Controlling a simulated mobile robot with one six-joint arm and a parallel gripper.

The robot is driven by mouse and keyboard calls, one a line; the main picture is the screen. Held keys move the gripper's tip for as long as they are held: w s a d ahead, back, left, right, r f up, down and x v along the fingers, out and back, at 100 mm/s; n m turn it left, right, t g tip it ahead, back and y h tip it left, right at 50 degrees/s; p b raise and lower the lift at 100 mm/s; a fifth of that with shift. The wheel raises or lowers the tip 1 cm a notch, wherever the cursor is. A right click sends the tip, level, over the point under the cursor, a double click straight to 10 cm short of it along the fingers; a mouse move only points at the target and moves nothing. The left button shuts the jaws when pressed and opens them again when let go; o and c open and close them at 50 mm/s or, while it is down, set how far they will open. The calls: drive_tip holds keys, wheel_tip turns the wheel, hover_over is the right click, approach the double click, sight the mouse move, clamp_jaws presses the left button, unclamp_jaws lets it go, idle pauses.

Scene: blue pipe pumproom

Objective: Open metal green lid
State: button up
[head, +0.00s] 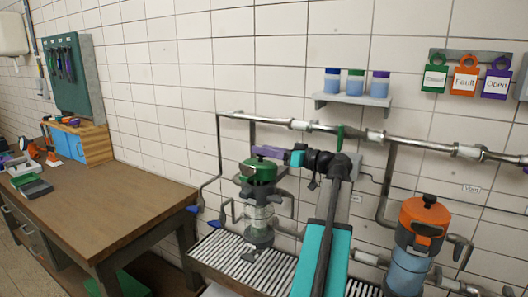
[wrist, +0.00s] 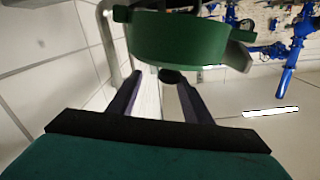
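The green lid (head: 261,168) sits on top of a metal and glass vessel (head: 258,215) by the wall in the head view. It has a small dark knob. My gripper (head: 268,152) reaches in from the right, close to the lid's top. In the wrist view my gripper (wrist: 160,80) is open, its two dark fingers apart. I cannot tell whether a finger touches the knob.
A metal pipe (head: 300,125) runs along the wall above the vessel. An orange-lidded vessel (head: 424,212) stands to the right. A wooden workbench (head: 110,208) is at the left. A shelf (head: 352,101) with jars hangs above. A slatted grate (head: 235,258) lies below.

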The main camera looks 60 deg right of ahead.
drive_tip(key=s+b, duration=0.1)
drive_tip(key=s, duration=0.5)
drive_tip(key=shift+s+d+b, duration=0.3)
drive_tip(key=shift+b, duration=0.05)
